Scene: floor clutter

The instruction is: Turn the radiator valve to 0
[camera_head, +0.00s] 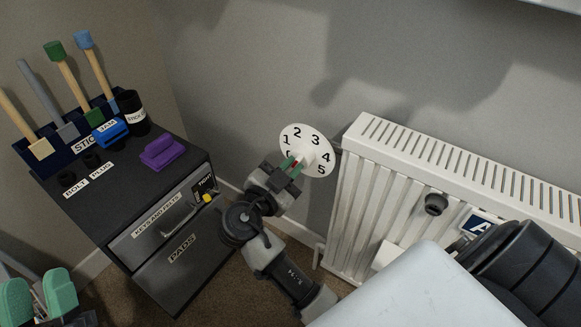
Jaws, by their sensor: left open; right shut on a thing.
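The radiator valve has a round white dial (319,141) on the wall side of the white radiator (389,165). Numbers 1 to 5 are readable on it; the lower left part, where another mark sits, is mostly covered by my gripper. My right gripper (291,166) has its green fingers shut on the valve knob at the middle of the dial. A small red spot shows between the fingers; I cannot tell which number the knob points to. My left gripper (38,296) is open and empty at the lower left corner, far from the valve.
A dark cabinet (130,195) with labelled drawers stands left of the valve. On it are a rack of wooden-handled tools (72,78), a blue object (110,132), a black cup (133,112) and a purple object (162,152). Brown carpet lies between cabinet and radiator.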

